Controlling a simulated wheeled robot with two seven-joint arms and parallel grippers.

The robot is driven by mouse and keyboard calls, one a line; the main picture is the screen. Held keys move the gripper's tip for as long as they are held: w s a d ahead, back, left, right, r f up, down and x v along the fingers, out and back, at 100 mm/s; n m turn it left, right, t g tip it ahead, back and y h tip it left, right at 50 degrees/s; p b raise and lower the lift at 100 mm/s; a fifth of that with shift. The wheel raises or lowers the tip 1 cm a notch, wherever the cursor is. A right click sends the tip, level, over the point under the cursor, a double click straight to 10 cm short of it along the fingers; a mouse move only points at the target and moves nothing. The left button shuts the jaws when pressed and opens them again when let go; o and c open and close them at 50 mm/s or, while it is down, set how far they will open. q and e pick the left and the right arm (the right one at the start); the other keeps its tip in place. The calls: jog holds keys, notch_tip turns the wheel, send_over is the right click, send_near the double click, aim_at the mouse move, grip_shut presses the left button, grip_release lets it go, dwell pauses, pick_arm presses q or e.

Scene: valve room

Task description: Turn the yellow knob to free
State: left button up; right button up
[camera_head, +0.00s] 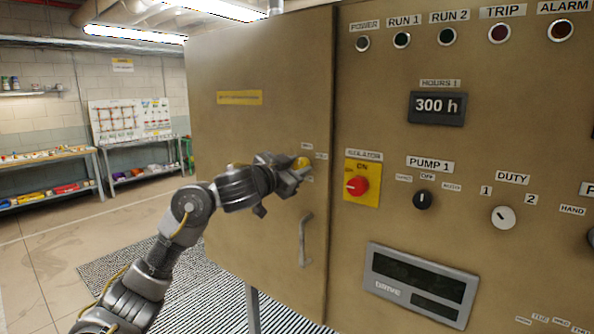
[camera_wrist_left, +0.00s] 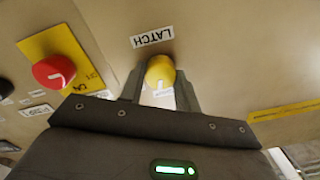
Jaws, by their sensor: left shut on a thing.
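The yellow knob (camera_head: 302,163) sits on the tan cabinet door (camera_head: 262,110), left of the red isolator switch. My left gripper (camera_head: 296,170) reaches it from the left, and its fingers are shut on the knob. In the left wrist view the yellow knob (camera_wrist_left: 160,73) lies between the two fingertips (camera_wrist_left: 159,88), with a white pointer mark on its face. A label reading LATCH (camera_wrist_left: 153,38) is beside it, upside down in that view. The small labels around the knob are too small to read in the head view. My right gripper is not in view.
The red isolator switch (camera_head: 356,186) on its yellow plate is just right of the knob. A door handle (camera_head: 304,240) is below. Further right are a black pump knob (camera_head: 423,200), a white duty knob (camera_head: 502,217) and a drive display (camera_head: 420,285). Shelves stand at the far left.

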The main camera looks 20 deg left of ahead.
pick_arm(q)
jog(key=m+b, duration=0.1)
jog(key=m, duration=0.3)
jog(key=shift+f+b, duration=0.15)
jog(key=shift+b, duration=0.2)
jog(key=m+b, duration=0.2)
jog(key=m, duration=0.1)
jog(key=shift+m, duration=0.3)
jog(key=m+b, duration=0.2)
jog(key=m, duration=0.1)
jog(key=shift+f+m, duration=0.1)
jog(key=shift+m, duration=0.2)
jog(key=shift+m+h+b, duration=0.3)
jog(key=shift+m+b, duration=0.75)
jog(key=shift+m, duration=0.85)
jog(key=o, duration=1)
